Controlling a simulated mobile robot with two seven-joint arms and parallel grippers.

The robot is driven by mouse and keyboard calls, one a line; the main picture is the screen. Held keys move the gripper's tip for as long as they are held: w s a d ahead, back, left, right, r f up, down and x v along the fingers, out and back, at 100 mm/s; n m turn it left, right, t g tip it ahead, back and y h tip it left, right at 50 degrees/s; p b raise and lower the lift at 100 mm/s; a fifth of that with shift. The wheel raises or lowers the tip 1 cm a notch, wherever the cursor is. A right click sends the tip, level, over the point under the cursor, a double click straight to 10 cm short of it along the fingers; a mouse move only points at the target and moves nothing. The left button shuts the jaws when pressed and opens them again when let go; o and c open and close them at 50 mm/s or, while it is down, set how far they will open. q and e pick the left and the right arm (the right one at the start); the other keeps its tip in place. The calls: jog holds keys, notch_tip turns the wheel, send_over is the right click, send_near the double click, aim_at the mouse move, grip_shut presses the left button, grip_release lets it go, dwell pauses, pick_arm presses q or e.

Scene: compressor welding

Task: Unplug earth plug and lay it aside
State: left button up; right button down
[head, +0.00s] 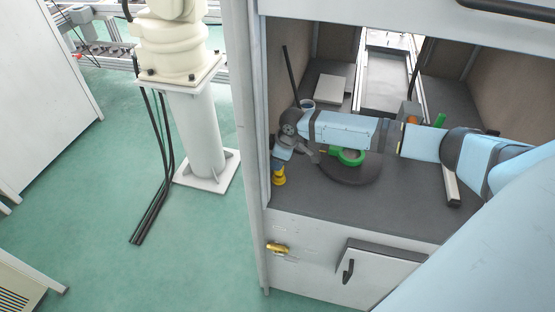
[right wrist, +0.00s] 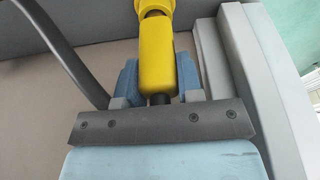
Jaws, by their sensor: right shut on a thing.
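The yellow earth plug (head: 279,176) is at the left front of the dark cabinet surface in the head view. My right gripper (head: 281,162) reaches over from the right and is shut on it. In the right wrist view the yellow plug (right wrist: 156,62) sits between the blue finger pads of my right gripper (right wrist: 158,78), with its far end cut off by the top edge. I cannot tell whether the plug touches the surface or a socket. My left gripper is out of view.
The grey worktop (head: 400,200) lies inside a cabinet with a light left post (head: 250,150). A green part (head: 347,157) lies under my right arm. A brass-coloured fitting (head: 277,248) is on the cabinet front. A dark curved cable or hose (right wrist: 72,50) passes left of the gripper.

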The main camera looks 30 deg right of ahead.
notch_tip(320, 180, up, 2)
jog(key=shift+r+p, duration=0.2)
jog(key=shift+p, duration=0.7)
jog(key=shift+r, duration=0.9)
